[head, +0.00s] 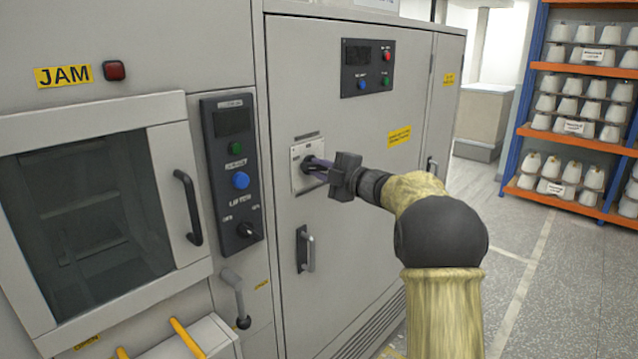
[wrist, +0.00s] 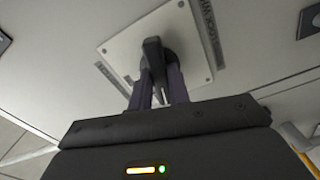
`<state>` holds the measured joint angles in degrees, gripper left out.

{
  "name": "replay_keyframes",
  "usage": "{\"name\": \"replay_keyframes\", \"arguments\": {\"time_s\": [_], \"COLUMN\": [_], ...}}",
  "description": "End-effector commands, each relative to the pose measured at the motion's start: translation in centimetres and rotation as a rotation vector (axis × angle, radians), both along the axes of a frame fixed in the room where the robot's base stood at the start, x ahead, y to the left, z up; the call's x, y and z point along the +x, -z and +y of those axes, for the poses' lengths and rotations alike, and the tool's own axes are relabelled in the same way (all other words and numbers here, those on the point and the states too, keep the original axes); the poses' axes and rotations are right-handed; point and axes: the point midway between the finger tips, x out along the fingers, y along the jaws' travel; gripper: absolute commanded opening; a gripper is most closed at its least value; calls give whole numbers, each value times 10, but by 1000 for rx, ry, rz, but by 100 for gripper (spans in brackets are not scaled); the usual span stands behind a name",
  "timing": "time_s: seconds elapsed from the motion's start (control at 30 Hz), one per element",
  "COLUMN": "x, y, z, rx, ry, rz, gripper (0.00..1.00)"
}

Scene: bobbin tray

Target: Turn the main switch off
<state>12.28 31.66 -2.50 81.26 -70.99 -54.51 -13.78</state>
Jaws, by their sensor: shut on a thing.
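The main switch is a dark handle on a pale square plate (head: 298,178) on the front of the grey cabinet. My gripper (head: 318,168) reaches it from the right, with its fingers at the plate. In the wrist view the switch handle (wrist: 153,55) stands out from the plate (wrist: 118,50), between the two purple-grey fingers of my gripper (wrist: 158,88). The fingers are shut on the handle. The lettering on the plate is too small to read, and the fingers hide part of the handle.
A cabinet door handle (head: 305,250) is below the plate. A button panel (head: 368,68) is above it. A control panel (head: 232,165) and a windowed door (head: 85,215) are to the left. Shelves of bobbins (head: 570,125) stand at the far right, with clear floor before them.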

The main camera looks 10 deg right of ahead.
Motion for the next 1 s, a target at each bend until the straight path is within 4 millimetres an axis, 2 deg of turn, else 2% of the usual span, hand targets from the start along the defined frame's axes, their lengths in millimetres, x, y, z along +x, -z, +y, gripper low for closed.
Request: {"name": "replay_keyframes", "arguments": {"time_s": [0.03,0.4,0.93,0.97,1.0], "x": [0,0,0,0,0], "y": [7,5,4,4,3], "z": [3,3,3,3,3], "rx": [-33,-196,-223,-223,-223], "ry": [-6,-6,-7,-7,-7], "rz": [-22,-138,-157,-157,-157], "gripper": [0,0,0,20,28]}}
